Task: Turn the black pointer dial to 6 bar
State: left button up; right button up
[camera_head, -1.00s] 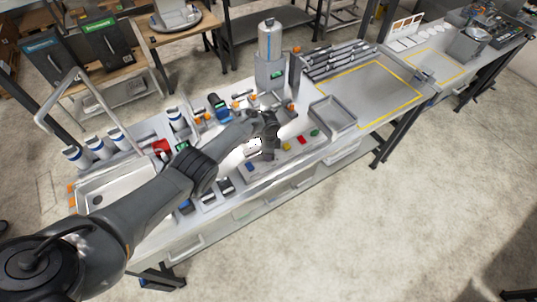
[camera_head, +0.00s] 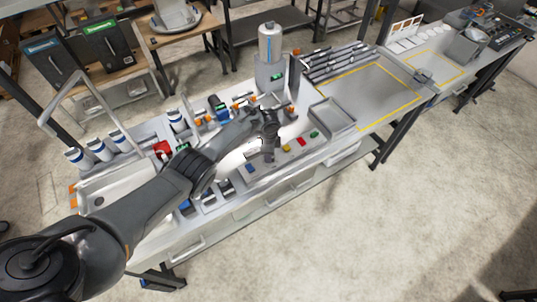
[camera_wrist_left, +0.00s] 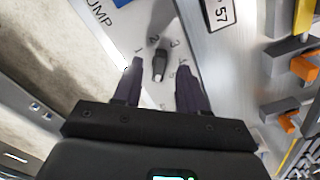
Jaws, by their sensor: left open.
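In the left wrist view a black pointer dial (camera_wrist_left: 160,62) stands on a pale panel with small numerals around it. Its light-tipped end points toward the bottom of the picture; I cannot read for sure which number it points to. My left gripper (camera_wrist_left: 158,72) is open, with one dark finger on each side of the dial and a visible gap to each. In the head view my left gripper (camera_head: 268,146) is over the middle of the bench, and the dial cannot be made out there. My right gripper is not in view.
A "PUMP" label (camera_wrist_left: 100,12) and a "57" plate (camera_wrist_left: 222,12) are near the dial. Orange-tipped parts (camera_wrist_left: 288,122) lie to the right. On the bench (camera_head: 372,92) are a grey tray (camera_head: 332,113), a tall cylinder (camera_head: 270,42) and coloured buttons (camera_head: 287,148).

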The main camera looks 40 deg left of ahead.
pick_arm(q)
notch_tip(320, 180, up, 9)
jog(key=p, duration=0.2)
jog(key=shift+f+p, duration=0.15)
jog(key=shift+p, duration=0.15)
jog(key=shift+f, duration=0.1)
jog(key=s+d+f+n+t+y+p, duration=0.1)
jog(key=s+d+f+n, duration=0.1)
jog(key=s+d, duration=0.35)
jog(key=s+d+f+n+t+y+p, duration=0.1)
jog(key=s+d+n+p, duration=0.15)
jog(key=s, duration=0.65)
jog(key=s+d+r+n, duration=0.1)
jog(key=s+d+r, duration=0.2)
jog(key=s, duration=0.3)
jog(key=s+d+r+n+t+h, duration=0.1)
jog(key=s+d+r+n, duration=0.1)
jog(key=s+r, duration=0.4)
jog(key=s+d+r+n+h, duration=0.1)
jog(key=s+d+r, duration=0.2)
jog(key=s, duration=0.3)
jog(key=shift+s+d+r+t+p, duration=0.3)
jog(key=shift+d+r+p, duration=0.1)
jog(key=shift+r, duration=0.35)
